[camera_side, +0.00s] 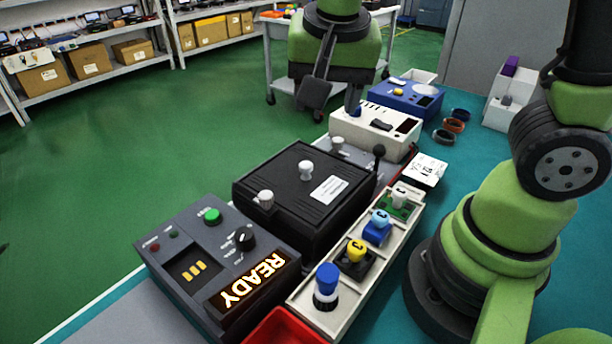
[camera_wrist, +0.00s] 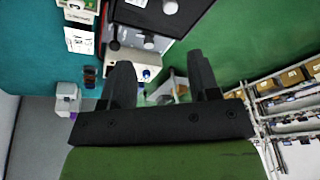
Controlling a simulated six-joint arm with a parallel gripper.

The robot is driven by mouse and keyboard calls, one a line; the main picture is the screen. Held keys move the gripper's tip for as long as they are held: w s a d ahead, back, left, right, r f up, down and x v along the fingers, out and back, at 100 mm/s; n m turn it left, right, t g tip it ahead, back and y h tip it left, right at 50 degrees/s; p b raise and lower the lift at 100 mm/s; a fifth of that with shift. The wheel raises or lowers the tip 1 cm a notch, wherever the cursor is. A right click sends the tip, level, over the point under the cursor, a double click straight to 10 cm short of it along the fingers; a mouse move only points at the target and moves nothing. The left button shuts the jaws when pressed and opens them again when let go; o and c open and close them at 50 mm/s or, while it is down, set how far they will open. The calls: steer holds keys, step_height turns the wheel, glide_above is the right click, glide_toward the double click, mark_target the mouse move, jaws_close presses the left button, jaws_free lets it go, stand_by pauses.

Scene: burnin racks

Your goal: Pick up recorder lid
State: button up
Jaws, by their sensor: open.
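A black box (camera_side: 282,212) in the middle of the side view has a flat black top with a white knob (camera_side: 306,170) and a white label (camera_side: 328,189); I take this top as the recorder lid. Another white knob (camera_side: 264,198) stands at its near edge. In the wrist view part of the black box (camera_wrist: 150,17) shows at the top edge. My gripper (camera_side: 334,98) is beyond the box, raised near the white instrument. In the wrist view the fingers of my gripper (camera_wrist: 162,72) are spread, with nothing held between them.
A grey console (camera_side: 195,254) with a lit READY display stands in front. A pale tray (camera_side: 349,301) of coloured-knob parts runs along the right. A black lever (camera_side: 379,152) stands beside the box. Green floor lies left.

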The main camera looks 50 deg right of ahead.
steer(key=m+h, duration=0.2)
glide_toward(306, 164)
steer(key=shift+g, duration=0.3)
steer(key=x, duration=0.9)
steer(key=shift+w, duration=0.25)
jaws_close()
steer(key=shift+r, duration=0.15)
